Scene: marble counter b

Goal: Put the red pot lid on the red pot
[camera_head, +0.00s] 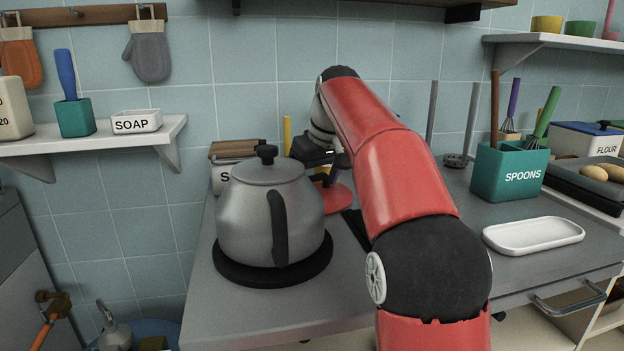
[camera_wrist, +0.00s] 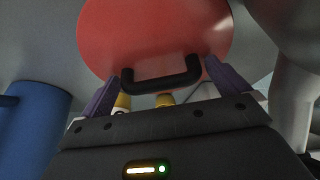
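The red pot lid (camera_head: 338,198) shows in the head view as a red disc, partly hidden behind the grey kettle and my arm. In the wrist view the lid (camera_wrist: 155,35) fills the upper middle, with its black bar handle (camera_wrist: 162,82) facing my gripper. My gripper (camera_wrist: 163,80) has its purple fingers spread wide, one near each end of the handle. I cannot tell whether they touch it. In the head view my gripper (camera_head: 332,170) is mostly hidden by my arm. I cannot make out the red pot in either view.
A grey kettle (camera_head: 250,215) stands on a round black base at the counter's front left. A white tray (camera_head: 533,235) and a teal spoons holder (camera_head: 510,173) stand to the right. A shelf (camera_head: 90,140) is on the left wall. Some counter in front of the white tray is clear.

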